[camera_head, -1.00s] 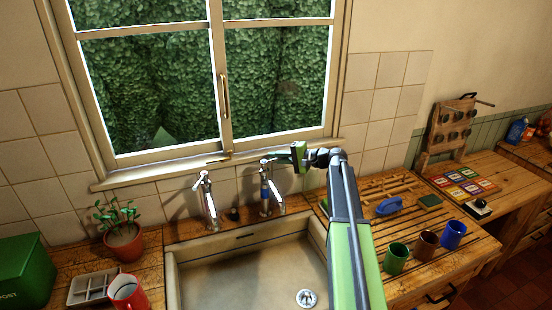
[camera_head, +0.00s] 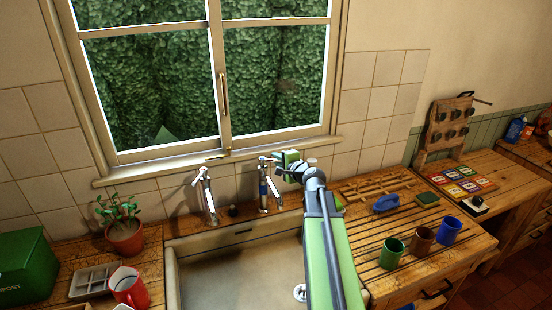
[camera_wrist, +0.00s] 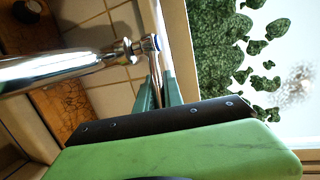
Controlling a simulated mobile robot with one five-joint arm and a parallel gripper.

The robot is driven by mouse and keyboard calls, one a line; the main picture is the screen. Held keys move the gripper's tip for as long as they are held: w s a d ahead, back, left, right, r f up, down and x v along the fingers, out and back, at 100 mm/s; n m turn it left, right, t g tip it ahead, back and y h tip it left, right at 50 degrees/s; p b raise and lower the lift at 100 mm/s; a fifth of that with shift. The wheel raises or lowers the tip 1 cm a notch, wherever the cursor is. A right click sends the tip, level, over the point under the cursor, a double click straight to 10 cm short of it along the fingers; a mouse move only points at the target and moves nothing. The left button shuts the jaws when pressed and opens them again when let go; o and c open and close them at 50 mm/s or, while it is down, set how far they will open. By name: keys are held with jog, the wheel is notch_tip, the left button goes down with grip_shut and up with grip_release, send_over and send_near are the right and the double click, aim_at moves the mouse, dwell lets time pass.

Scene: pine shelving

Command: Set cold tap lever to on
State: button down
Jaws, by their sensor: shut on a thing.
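The cold tap (camera_head: 264,192), chrome with a blue band, stands upright at the back of the sink, right of a second chrome tap (camera_head: 208,196). My gripper (camera_head: 277,157) is at the top of the cold tap, on its right side. In the wrist view the cold tap's chrome body (camera_wrist: 60,70) comes in from the left. Its thin lever (camera_wrist: 155,68), with a blue mark at its hub, runs down between my fingers (camera_wrist: 159,92), which are shut on it. The lever's far end is hidden by my gripper.
The window sill (camera_head: 150,173) and window run close behind the taps. The sink (camera_head: 235,270) lies in front. A potted plant (camera_head: 124,238) and red mug (camera_head: 129,288) stand left. Green, brown and blue mugs (camera_head: 449,231) stand on the right counter.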

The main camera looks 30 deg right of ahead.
jog(key=shift+s+a+m+h, duration=0.15)
jog(key=shift+s+m+h, duration=0.1)
jog(key=shift+m+h, duration=0.3)
jog(key=shift+s+a+m+h, duration=0.2)
jog(key=shift+m+h, duration=0.25)
jog(key=shift+h, duration=0.2)
jog(key=shift+d, duration=0.1)
jog(key=c, duration=1.5)
grip_release()
jog(key=shift+o, duration=0.2)
jog(key=shift+s, duration=0.1)
